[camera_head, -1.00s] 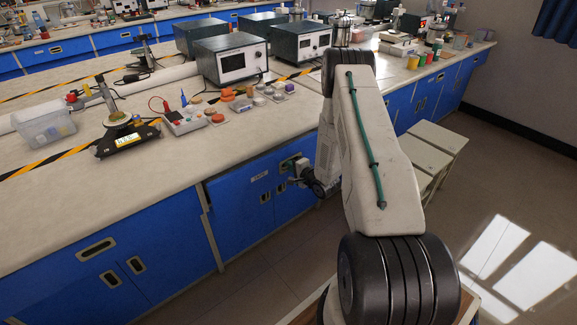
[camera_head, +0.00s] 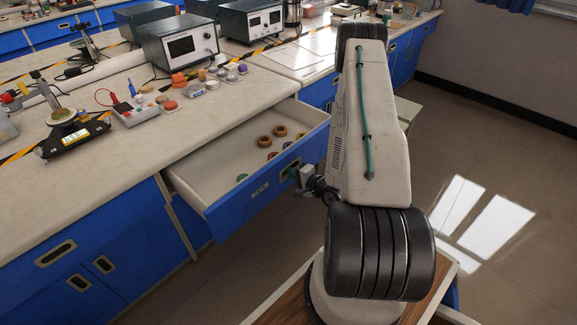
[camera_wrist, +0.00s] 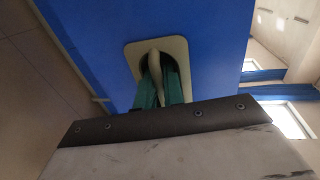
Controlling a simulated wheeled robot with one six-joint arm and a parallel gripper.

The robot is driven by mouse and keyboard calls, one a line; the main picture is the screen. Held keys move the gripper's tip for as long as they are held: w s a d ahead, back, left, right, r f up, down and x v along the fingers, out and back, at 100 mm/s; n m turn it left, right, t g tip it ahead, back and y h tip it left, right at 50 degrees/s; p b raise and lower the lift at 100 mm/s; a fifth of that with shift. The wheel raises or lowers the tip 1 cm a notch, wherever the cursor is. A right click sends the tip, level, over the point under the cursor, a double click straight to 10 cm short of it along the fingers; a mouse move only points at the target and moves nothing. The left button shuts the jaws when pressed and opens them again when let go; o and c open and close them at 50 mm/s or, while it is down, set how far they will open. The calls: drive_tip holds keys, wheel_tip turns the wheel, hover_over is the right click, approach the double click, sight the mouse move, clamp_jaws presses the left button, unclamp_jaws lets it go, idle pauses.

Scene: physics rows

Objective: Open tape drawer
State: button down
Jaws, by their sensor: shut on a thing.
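The blue-fronted tape drawer (camera_head: 233,207) is pulled well out from under the bench top in the head view. My gripper (camera_head: 295,173) is at the drawer front, by the handle. In the wrist view, the green fingers of my gripper (camera_wrist: 161,92) are shut on the pale handle (camera_wrist: 154,62) within its beige recessed frame. The blue drawer front fills much of that view. The far right end of the drawer is partly hidden behind my arm.
Blue cupboards (camera_head: 100,250) stand below. The floor (camera_head: 490,240) to the right is clear.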

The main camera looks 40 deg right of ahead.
drive_tip(key=shift+s, duration=0.4)
drive_tip(key=c, duration=1.9)
unclamp_jaws()
drive_tip(key=shift+v, duration=3.95)
